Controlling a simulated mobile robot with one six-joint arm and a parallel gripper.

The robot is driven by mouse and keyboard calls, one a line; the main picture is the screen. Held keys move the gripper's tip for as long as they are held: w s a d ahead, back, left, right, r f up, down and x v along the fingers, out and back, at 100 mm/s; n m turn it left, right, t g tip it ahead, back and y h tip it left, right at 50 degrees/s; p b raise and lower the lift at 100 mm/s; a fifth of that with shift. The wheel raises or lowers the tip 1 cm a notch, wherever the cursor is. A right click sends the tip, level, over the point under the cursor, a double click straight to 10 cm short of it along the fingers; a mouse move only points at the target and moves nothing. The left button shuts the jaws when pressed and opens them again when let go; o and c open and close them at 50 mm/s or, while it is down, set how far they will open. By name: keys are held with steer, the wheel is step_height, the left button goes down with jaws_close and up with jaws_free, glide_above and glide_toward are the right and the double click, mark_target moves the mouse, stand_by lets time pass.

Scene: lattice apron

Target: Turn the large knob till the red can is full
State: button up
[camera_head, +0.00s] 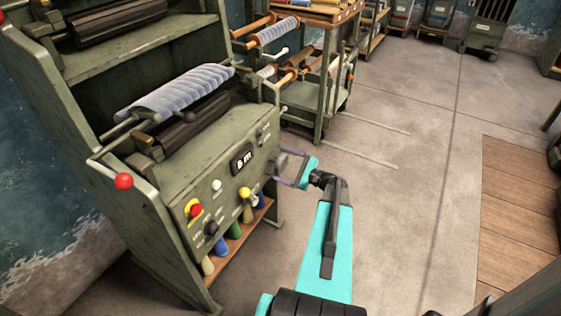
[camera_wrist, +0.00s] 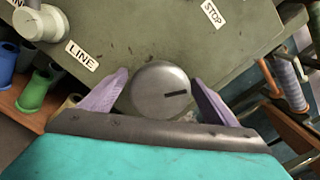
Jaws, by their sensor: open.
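The large round grey knob (camera_wrist: 160,90) with a dark pointer mark is on the green panel. It also shows in the head view (camera_head: 281,163), at the right end of the panel. My gripper (camera_head: 287,170) is at the knob, with its purple fingers open on either side of it. In the wrist view the fingers (camera_wrist: 159,80) straddle the knob; I cannot tell whether they touch it. The mark points right and slightly up. I cannot make out a red can in either view.
The green machine's panel (camera_head: 180,196) bears a small display (camera_head: 242,158), a red button (camera_head: 195,209), a dark knob (camera_head: 211,228) and a yellow knob (camera_head: 244,193). Coloured cones (camera_head: 234,230) stand on a low shelf below.

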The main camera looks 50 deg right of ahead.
steer(key=v, duration=1.4)
steer(key=shift+w+f, duration=0.1)
stand_by(0.7)
